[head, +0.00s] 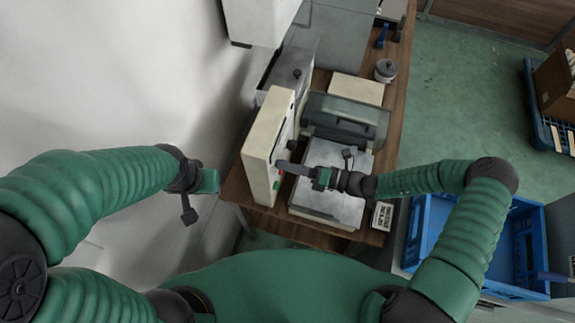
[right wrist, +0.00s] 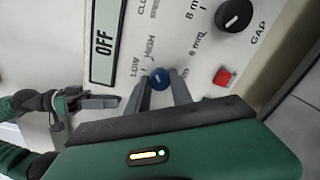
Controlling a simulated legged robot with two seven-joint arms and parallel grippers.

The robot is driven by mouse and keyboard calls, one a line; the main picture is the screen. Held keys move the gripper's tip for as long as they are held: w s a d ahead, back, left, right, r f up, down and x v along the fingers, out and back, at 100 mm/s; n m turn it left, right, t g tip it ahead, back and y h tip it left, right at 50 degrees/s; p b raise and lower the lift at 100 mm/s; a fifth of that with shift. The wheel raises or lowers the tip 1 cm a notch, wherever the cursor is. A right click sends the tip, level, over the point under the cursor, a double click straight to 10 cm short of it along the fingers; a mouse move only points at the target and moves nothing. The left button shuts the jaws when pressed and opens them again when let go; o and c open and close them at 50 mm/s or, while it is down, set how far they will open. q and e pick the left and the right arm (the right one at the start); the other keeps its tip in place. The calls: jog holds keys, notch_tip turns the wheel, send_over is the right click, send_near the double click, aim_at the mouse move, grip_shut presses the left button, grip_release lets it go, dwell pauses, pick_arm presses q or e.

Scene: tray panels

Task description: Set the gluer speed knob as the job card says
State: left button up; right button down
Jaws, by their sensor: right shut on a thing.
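The cream control panel (head: 262,150) stands upright at the left of the bench in the head view. In the right wrist view a small blue knob (right wrist: 160,77) with a white mark sits on it beside the labels LOW and HIGH. My right gripper (head: 282,166) reaches the panel face and is shut on the blue knob, one finger on each side. A display (right wrist: 104,42) above reads OFF. A small card (head: 382,215) stands at the bench's front right corner; its print is too small to read. My left gripper (head: 208,182) hangs left of the panel, apart from it.
A black GAP knob (right wrist: 234,15) and a red button (right wrist: 226,76) are close to the blue knob. A machine with a grey cover (head: 345,118) stands right of the panel. A blue crate (head: 430,235) is right of the bench.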

jog(key=c, duration=1.5)
grip_release()
jog(key=shift+w+d+r, duration=0.1)
jog(key=shift+w+r, duration=0.1)
jog(key=shift+w, duration=0.05)
jog(key=o, duration=0.4)
jog(key=shift+f, duration=0.15)
jog(key=shift+d, duration=0.1)
jog(key=b+v, duration=0.1)
jog(key=v, duration=0.4)
jog(key=b+v, duration=0.2)
jog(key=v, duration=0.4)
jog(key=b+v, duration=0.1)
jog(key=v, duration=0.5)
jog(key=shift+f, duration=0.3)
